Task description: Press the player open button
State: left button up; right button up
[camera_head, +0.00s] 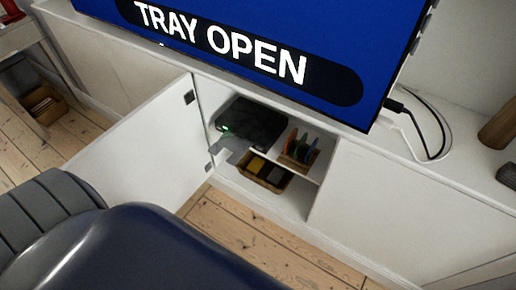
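The black player (256,121) sits on the upper shelf of the open white cabinet. A small green light (225,128) glows at its front left. A thin grey flat piece (236,147) sticks out at its front and looks like the open disc tray. The open button is too small to make out. The screen (270,35) above reads "TRAY OPEN" in white on blue. Neither of my grippers shows in this view; large dark blue and grey ridged parts, probably of my own arm, fill the lower left.
The cabinet door (145,150) stands open to the left. A rack of coloured cases (298,150) is right of the player, and a basket (263,174) is below. A cable (425,125) lies on the cabinet top. Bare floorboards (250,232) show in front.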

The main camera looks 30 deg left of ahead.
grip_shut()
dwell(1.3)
